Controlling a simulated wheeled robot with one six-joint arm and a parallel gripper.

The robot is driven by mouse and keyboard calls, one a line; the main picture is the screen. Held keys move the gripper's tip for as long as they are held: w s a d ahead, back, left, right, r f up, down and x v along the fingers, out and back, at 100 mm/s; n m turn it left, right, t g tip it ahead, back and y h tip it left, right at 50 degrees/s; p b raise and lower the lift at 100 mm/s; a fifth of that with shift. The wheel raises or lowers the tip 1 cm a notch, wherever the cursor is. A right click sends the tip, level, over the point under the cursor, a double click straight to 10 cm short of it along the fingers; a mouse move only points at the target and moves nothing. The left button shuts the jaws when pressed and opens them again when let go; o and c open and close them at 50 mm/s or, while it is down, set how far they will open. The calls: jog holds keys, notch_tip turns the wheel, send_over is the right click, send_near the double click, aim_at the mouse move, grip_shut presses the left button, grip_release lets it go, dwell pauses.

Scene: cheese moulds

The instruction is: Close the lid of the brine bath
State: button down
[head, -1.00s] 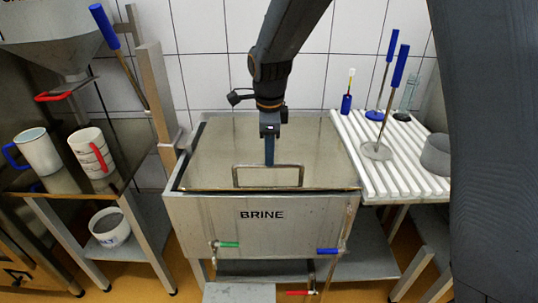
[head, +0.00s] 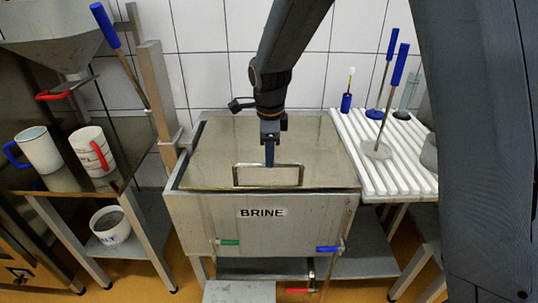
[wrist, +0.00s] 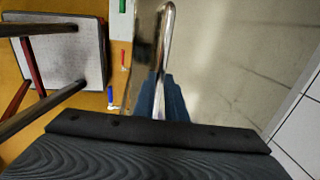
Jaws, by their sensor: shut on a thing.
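The brine bath (head: 210,220) is a steel tank labelled BRINE, in the middle of the head view. Its shiny lid (head: 220,145) lies over the top and looks flat or nearly flat. I cannot tell whether its front edge fully touches the rim. A rectangular bar handle (head: 295,166) stands at the lid's front edge. My gripper (head: 269,163) points down and is shut on the handle's upper bar. In the wrist view, the blue fingers (wrist: 163,98) close around the bar (wrist: 166,30), with the lid (wrist: 225,55) beside it.
A white ribbed rack (head: 375,165) with blue-handled tools adjoins the right side. A table (head: 75,180) with two mugs (head: 92,150) stands at the left. Green (head: 229,242) and blue (head: 328,249) valve handles stick out from the tank's front.

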jog(key=shift+f, duration=0.65)
jog(key=c, duration=2.3)
grip_release()
jog(key=shift+w+r, duration=0.1)
jog(key=shift+r, duration=0.05)
jog(key=o, duration=0.5)
jog(key=shift+o, duration=0.2)
notch_tip(320, 180, up, 8)
jog(key=s+b, duration=0.1)
jog(key=shift+s, duration=0.15)
